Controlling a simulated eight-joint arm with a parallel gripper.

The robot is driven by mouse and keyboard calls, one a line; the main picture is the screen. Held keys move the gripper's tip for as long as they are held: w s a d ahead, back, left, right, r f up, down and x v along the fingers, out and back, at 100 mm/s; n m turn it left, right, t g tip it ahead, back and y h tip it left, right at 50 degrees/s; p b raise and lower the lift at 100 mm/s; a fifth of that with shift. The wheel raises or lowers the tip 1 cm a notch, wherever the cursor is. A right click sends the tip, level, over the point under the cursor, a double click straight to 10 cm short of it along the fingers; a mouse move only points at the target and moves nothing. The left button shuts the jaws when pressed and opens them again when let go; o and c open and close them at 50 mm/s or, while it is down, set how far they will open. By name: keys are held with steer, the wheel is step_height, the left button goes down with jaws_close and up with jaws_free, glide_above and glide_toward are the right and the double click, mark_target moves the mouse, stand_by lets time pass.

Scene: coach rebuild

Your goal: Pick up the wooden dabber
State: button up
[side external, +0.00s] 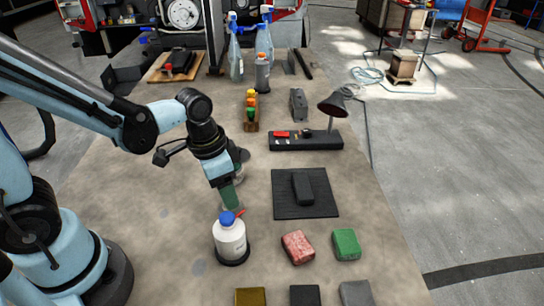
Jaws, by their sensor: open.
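I cannot make out a wooden dabber for certain in the side external view. My gripper (226,190) points down over the left middle of the work surface, just behind a white bottle with a blue cap (230,238). The gripper is open. A dark green shape shows at its tip; I cannot tell whether it is a finger or a separate thing. A greyish rounded thing (242,162) is partly hidden behind the wrist.
A black mat (289,208) bears a dark block (302,187). A red block (298,247) and a green block (346,244) lie in front. Behind stand a dark tray with a lamp (306,142), a wooden rack of coloured tops (251,121) and spray bottles (236,58).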

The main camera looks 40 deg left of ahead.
steer(key=shift+w+d+f, duration=0.1)
steer(key=shift+w+f, duration=0.05)
steer(key=shift+f, duration=0.7)
steer(key=shift+w+f, duration=0.1)
steer(key=shift+f, duration=0.7)
steer(key=c, duration=1.1)
steer(key=shift+r, duration=0.1)
steer(key=shift+r, duration=4.9)
steer(key=o, duration=0.4)
steer(key=shift+c, duration=1.6)
